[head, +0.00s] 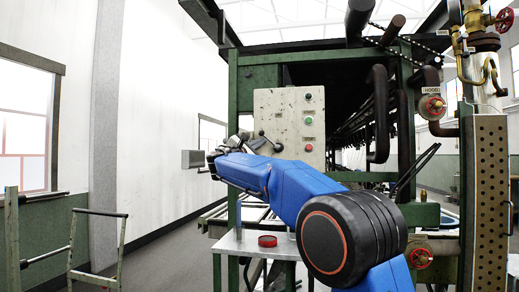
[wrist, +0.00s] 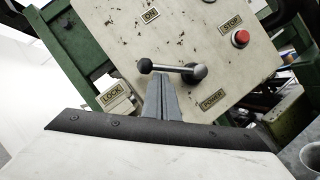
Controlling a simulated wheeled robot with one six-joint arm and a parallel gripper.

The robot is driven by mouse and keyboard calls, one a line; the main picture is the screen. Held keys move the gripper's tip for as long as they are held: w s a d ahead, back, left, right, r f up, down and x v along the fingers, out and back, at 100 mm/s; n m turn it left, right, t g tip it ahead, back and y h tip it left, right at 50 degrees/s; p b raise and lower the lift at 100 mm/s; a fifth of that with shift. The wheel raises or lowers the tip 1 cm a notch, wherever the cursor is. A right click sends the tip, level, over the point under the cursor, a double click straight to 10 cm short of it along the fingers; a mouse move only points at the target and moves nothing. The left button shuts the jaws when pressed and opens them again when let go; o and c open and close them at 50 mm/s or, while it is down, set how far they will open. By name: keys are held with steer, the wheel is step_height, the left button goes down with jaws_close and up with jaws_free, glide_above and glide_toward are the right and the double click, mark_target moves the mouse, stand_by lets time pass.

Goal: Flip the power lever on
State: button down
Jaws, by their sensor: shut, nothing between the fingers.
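The power lever (wrist: 170,68) is a metal rod with a dark ball knob at its left end and a round hub at its right end, above the POWER label (wrist: 212,101) in the wrist view. In the head view the lever (head: 269,140) sits low on the pale control panel (head: 275,105), its rod slanting up and left from the hub. My gripper (wrist: 162,80) is shut and empty, its fingertips just below the rod in the wrist view, between knob and hub. I cannot tell whether they touch it. In the head view my gripper (head: 215,157) is left of the panel.
A red STOP button (wrist: 241,38) is on the panel, and a green button (head: 309,120) shows in the head view. A box with a LOCK label (wrist: 111,95) is beside the panel. Pipes and a red valve wheel (head: 432,106) stand right. A cart (head: 97,240) stands left.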

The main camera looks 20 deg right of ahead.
steer(key=shift+s+d+r+m+g+y, duration=0.3)
steer(key=shift+d+r+m+g, duration=0.35)
steer(key=shift+m, duration=1.1)
steer(key=shift+s+d+r+m+g+y, duration=0.15)
steer(key=shift+s+d+r+m+g, duration=0.2)
steer(key=shift+r+m+g, duration=0.9)
steer(key=shift+s+d+r+m+g+y, duration=0.3)
steer(key=shift+d+m, duration=0.3)
steer(key=shift+m, duration=1.6)
